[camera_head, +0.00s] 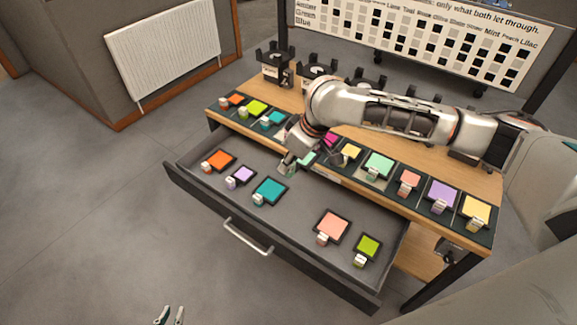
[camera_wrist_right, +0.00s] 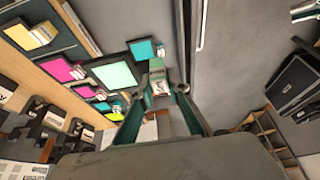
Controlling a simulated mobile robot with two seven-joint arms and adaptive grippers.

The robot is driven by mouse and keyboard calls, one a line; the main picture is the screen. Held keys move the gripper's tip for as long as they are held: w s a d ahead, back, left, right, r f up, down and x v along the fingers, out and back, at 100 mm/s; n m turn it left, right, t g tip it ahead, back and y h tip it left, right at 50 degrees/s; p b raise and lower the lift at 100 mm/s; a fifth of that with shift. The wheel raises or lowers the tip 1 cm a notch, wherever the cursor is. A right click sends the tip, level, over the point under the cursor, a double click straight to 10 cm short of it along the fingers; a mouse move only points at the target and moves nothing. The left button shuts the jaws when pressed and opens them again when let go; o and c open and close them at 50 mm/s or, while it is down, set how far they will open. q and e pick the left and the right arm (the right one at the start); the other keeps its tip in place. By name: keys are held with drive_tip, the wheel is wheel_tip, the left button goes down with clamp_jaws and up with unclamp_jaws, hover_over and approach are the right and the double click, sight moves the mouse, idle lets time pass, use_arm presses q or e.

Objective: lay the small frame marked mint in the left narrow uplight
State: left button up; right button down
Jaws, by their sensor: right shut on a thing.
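My right gripper (camera_head: 288,166) is over the back edge of the open drawer, shut on the tab of a small pale mint-green frame (camera_head: 307,157). In the right wrist view, the fingers (camera_wrist_right: 163,92) close around the tab and the black-rimmed mint pane (camera_wrist_right: 115,73) sticks out to the left. Its label is too small to read. Black uplights stand along the table's back, one at the left end (camera_head: 274,66) and another beside it (camera_head: 317,69); my right arm partly hides others. I cannot tell which is the left narrow one. My left gripper (camera_head: 169,315) is open and empty over the floor.
The open drawer (camera_head: 290,214) holds several coloured frames with tabs. A row of frames lies along the table's front, including another mint one (camera_head: 379,165). A chart board (camera_head: 430,40) stands behind the table. Floor at left is clear.

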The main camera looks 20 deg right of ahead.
drive_tip(key=shift+r, duration=4.15)
